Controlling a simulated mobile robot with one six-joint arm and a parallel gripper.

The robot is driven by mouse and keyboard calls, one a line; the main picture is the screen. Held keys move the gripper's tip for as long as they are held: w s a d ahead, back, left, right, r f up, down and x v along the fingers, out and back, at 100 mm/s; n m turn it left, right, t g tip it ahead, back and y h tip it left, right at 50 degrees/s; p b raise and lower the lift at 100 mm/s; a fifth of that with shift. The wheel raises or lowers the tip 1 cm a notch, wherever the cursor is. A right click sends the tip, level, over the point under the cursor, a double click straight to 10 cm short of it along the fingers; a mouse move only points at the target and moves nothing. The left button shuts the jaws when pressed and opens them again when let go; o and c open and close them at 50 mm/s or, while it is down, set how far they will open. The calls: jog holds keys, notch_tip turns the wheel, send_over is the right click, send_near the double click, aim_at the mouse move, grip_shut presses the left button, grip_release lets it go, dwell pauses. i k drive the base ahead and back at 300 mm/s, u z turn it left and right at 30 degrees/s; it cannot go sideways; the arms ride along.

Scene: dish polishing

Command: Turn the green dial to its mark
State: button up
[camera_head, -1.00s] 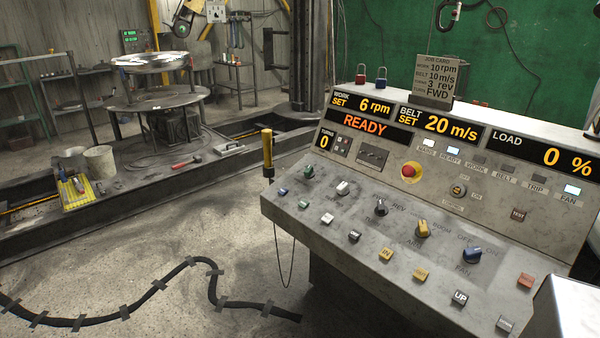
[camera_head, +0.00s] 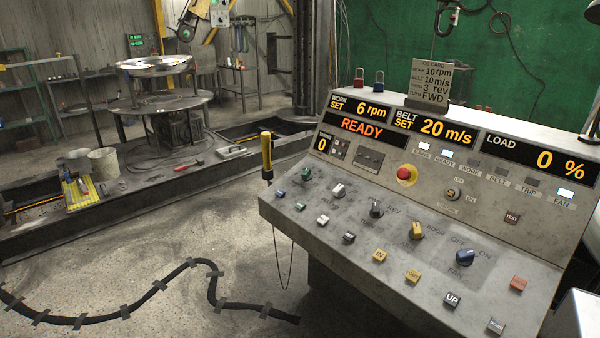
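The green dial (camera_head: 307,174) is a small knob at the left end of the upper knob row on the sloping control panel (camera_head: 345,265). Its pointer and mark are too small to read. The work display (camera_head: 361,107) above reads WORK SET 6 rpm. The job card (camera_head: 431,84) on top of the console lists work 10 rpm, belt 10 m/s, 3 rev and FWD. My gripper is not in view.
White, black, yellow and blue knobs (camera_head: 464,257) continue the row to the right, with several push buttons below. A red emergency button (camera_head: 406,175) sits above them. A yellow-topped post (camera_head: 266,151) stands at the console's left edge. The floor at left holds a taped cable (camera_head: 120,311).

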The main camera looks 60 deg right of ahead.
aim_at(306, 175)
jog(key=z, duration=0.1)
jog(key=i, duration=0.95)
jog(key=u, duration=0.1)
